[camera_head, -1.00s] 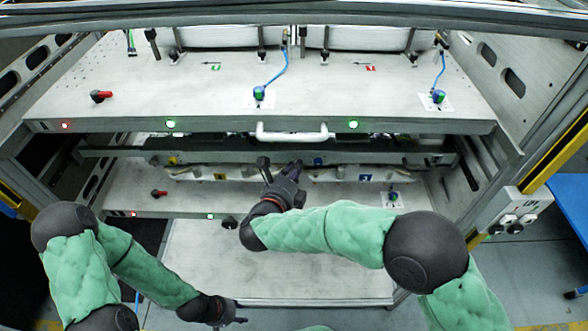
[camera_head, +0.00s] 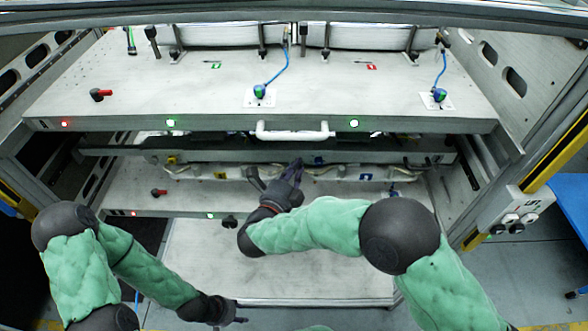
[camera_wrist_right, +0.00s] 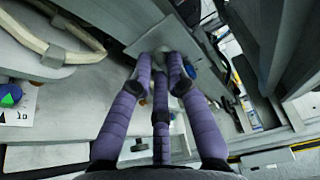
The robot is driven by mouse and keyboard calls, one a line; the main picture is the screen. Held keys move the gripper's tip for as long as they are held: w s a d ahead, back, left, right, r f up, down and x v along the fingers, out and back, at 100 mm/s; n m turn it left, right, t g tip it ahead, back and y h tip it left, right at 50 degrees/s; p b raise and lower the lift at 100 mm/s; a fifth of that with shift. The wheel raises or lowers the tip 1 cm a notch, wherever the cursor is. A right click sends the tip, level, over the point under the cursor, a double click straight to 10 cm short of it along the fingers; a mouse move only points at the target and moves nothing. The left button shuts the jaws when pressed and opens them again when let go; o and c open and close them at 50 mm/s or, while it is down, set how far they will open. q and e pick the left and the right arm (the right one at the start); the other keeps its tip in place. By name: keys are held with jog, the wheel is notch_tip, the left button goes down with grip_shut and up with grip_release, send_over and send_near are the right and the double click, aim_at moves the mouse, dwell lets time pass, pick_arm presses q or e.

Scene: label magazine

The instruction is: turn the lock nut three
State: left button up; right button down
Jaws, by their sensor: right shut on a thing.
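My right gripper (camera_head: 296,165) reaches under the upper shelf, into the gap above the lower shelf. In the right wrist view its purple fingers (camera_wrist_right: 160,68) close together around a small pale part, which I take to be the lock nut (camera_wrist_right: 159,58). The fingertips mostly hide it, and no number on it can be read. In the head view the nut is hidden behind the gripper. My left gripper (camera_head: 236,318) hangs low at the bottom, away from the shelves. Its fingers are too small and dark to judge.
The upper shelf (camera_head: 200,95), with a white handle (camera_head: 292,135) at its front, overhangs my right gripper. The lower shelf (camera_head: 130,195) carries a red-handled knob (camera_head: 159,193). A pale bent rail (camera_wrist_right: 60,45) is at the left in the wrist view.

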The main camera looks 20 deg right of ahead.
jog(key=n+t, duration=0.2)
jog(key=n, duration=0.4)
jog(key=d+n+t+y+b, duration=0.1)
jog(key=n+t, duration=0.1)
jog(key=n, duration=0.4)
jog(key=n+t+b, duration=0.1)
jog(key=n+t, duration=0.1)
jog(key=n, duration=0.3)
jog(key=shift+s+d+f+n+t+y, duration=0.1)
jog(key=shift+s+d+n+t+y, duration=0.1)
jog(key=shift+n+t+y, duration=0.15)
jog(key=shift+n+t+y+b, duration=0.25)
jog(key=shift+n+y, duration=0.4)
jog(key=shift+n, duration=0.7)
jog(key=shift+n+t+y+b, duration=0.1)
jog(key=shift+n+t+y, duration=0.35)
jog(key=shift+n, duration=0.85)
jog(key=shift+w+r+n+y, duration=0.1)
jog(key=shift+r+n+y, duration=0.15)
jog(key=shift+n+y, duration=0.15)
jog(key=c, duration=1.2)
grip_release()
jog(key=shift+c, duration=0.2)
jog(key=shift+f, duration=0.15)
